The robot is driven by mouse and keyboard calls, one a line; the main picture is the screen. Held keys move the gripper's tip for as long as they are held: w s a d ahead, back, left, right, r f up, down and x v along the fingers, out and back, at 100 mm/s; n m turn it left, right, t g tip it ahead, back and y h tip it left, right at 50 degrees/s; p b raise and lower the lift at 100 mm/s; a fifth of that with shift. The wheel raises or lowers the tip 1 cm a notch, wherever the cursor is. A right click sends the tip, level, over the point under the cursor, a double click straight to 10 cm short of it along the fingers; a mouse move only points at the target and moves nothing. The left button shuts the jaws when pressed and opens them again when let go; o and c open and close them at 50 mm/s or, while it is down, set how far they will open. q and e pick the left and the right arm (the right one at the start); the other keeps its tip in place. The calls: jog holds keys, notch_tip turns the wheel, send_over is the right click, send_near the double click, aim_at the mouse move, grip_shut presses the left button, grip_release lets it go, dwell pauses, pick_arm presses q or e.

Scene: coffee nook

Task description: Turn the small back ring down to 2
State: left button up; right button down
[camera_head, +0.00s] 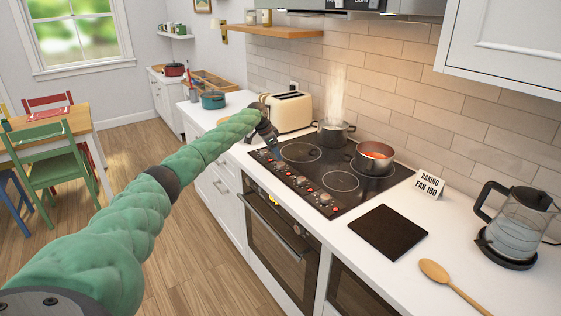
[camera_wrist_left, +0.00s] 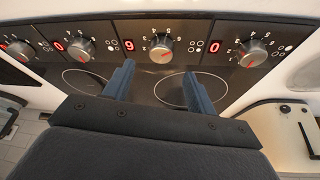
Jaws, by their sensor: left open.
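The black hob (camera_head: 335,178) has a row of control knobs along its front edge. In the left wrist view, a silver knob (camera_wrist_left: 160,48) with a red pointer mark sits just beyond my fingertips, with a red 9 on the display (camera_wrist_left: 128,45) to its left. The knob (camera_wrist_left: 251,52) on the right has a display (camera_wrist_left: 216,46) reading 0. The knob (camera_wrist_left: 80,48) on the left also has a 0 beside it. My left gripper (camera_head: 277,156) is over the far end of the knob row; its open fingers (camera_wrist_left: 158,72) are apart and empty. My right gripper is out of view.
A steaming pot (camera_head: 334,138) and a pan of orange food (camera_head: 372,165) stand on the back of the hob. A toaster (camera_head: 288,112) is close beyond my left gripper. A dark board (camera_head: 388,232), sign (camera_head: 430,185), kettle (camera_head: 517,228) and wooden spoon (camera_head: 450,283) are at right.

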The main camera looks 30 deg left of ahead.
aim_at(281, 163)
pick_arm(q)
jog(key=shift+p+x, duration=0.9)
jog(key=shift+x, duration=2.1)
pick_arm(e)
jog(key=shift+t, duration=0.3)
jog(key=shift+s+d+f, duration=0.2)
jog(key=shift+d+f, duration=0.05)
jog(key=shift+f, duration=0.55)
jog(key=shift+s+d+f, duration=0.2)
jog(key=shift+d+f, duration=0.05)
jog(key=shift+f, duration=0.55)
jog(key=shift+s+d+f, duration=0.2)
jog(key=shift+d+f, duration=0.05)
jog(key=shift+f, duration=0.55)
pick_arm(q)
jog(key=shift+a, duration=0.1)
jog(key=c, duration=1)
